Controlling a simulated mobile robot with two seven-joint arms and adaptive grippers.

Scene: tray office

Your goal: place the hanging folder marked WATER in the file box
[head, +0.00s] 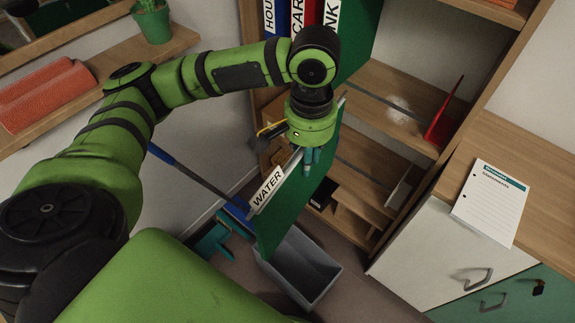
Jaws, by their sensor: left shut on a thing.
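The green hanging folder (300,208) has a white tab reading WATER (268,188) along its top edge. My left gripper (309,160) is shut on the folder's upper edge, and the folder hangs tilted from it in front of the shelf unit. Its lower corner overlaps a grey open-topped box (334,277) standing on the floor; I cannot tell whether this is the file box. The folder hides part of the box and of the shelves. My right gripper is not in view.
Labelled binders (300,14) and a green panel (360,42) stand on the upper shelf. A red object (442,118) is on the shelf below. A white sheet (491,200) lies on the cabinet at right. A long-handled blue tool (190,173) leans behind the folder.

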